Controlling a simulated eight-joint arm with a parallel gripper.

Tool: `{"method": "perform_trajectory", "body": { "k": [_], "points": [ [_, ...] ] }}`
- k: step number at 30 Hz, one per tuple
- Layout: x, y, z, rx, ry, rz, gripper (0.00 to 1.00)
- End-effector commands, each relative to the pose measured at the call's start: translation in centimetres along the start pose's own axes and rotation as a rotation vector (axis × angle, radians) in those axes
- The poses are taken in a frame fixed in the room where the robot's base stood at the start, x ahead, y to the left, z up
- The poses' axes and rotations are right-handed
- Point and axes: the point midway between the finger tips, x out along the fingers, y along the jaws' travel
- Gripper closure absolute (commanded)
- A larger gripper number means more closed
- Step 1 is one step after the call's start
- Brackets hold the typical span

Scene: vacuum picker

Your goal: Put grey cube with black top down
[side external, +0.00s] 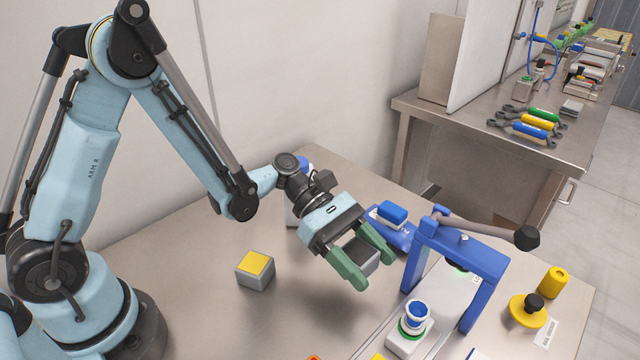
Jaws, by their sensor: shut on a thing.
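My gripper (367,263) with green fingers is shut on a grey cube (362,266). The cube is between the fingers and partly hidden by them; its top face looks dark, but little of it shows. The gripper is over the metal table (200,300), to the left of the blue frame. I cannot tell whether the cube touches the table. A second grey cube with a yellow top (255,270) sits on the table to the left of my gripper.
A blue frame with a lever (480,255) stands right of my gripper. A blue device (393,213) is behind it. A white and blue fixture (411,325) stands in front, and a yellow knobbed piece (528,312) lies at the right. Bare table lies between the yellow-topped cube and the fixture.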

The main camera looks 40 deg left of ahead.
Motion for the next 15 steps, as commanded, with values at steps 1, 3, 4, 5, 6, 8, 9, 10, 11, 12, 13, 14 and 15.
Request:
{"method": "perform_trajectory", "body": {
  "k": [1,3,4,5,6,8,9,10,11,12,13,14,15],
  "points": [
    [0.2,0.0,-0.6,0.0,0.0,0.0,0.77],
    [0.6,0.0,-1.3,0.0,0.0,0.0,0.77],
    [0.7,0.0,-1.6,0.0,0.0,0.0,0.77],
    [0.8,0.1,-1.9,0.0,0.0,0.0,0.77],
    [1.0,0.1,-2.3,0.0,0.0,0.0,0.77],
    [1.1,0.0,-2.7,0.0,0.0,0.0,0.77],
    [1.2,0.0,-2.9,0.0,0.0,0.0,0.77],
    [1.2,0.0,-3.0,0.0,0.0,0.0,0.77],
    [1.3,0.0,-3.0,0.0,0.0,0.0,0.77],
    [1.3,0.0,-3.0,0.0,0.0,0.0,0.77],
    [1.3,0.0,-3.0,0.0,0.0,0.0,0.77],
    [1.3,0.0,-3.0,0.0,0.0,0.0,0.77],
    [1.3,0.0,-3.0,0.0,0.0,0.0,0.77]
  ]
}}
